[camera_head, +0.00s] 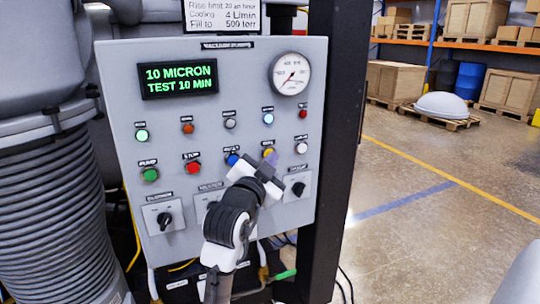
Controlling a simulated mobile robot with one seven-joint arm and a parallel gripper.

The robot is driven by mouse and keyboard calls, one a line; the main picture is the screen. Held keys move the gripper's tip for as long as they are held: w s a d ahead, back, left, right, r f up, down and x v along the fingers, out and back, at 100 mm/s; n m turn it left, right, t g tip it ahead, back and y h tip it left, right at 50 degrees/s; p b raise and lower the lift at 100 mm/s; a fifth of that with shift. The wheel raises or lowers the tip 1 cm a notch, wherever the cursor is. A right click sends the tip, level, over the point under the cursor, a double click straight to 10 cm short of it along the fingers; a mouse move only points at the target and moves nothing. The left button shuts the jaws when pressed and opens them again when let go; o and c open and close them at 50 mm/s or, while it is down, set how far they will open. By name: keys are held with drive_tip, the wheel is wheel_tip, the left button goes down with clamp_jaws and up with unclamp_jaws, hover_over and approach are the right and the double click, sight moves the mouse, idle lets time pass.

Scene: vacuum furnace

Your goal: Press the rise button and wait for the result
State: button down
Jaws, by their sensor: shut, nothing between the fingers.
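The grey control panel (120,120) fills the middle of the view, with a lit green display (180,78) reading "10 MICRON TEST 10 MIN". My gripper (270,158) is shut and empty, its tips in front of the lower button row by a yellow button (267,152). The tips partly cover this button; I cannot tell whether they touch it. The row also has a green (150,174), a red (193,167), a blue (232,159) and a white button (301,148). Their small labels are mostly too blurred to read, so I cannot confirm which is the rise button.
A round gauge (290,74) sits at the panel's upper right, above a row of small lamps. Black rotary knobs (165,219) line the bottom. A ribbed grey hose (45,210) stands close on the left, a dark post (335,130) on the right. Floor beyond is open.

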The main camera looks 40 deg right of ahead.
idle(0.4)
drive_tip(key=shift+s+a, duration=0.15)
drive_tip(key=shift+s, duration=0.55)
drive_tip(key=shift+s+a, duration=0.2)
drive_tip(key=shift+s, duration=0.6)
drive_tip(key=shift+s+a, duration=0.2)
drive_tip(key=shift+s, duration=0.65)
drive_tip(key=shift+s+a, duration=0.2)
drive_tip(key=shift+s, duration=0.6)
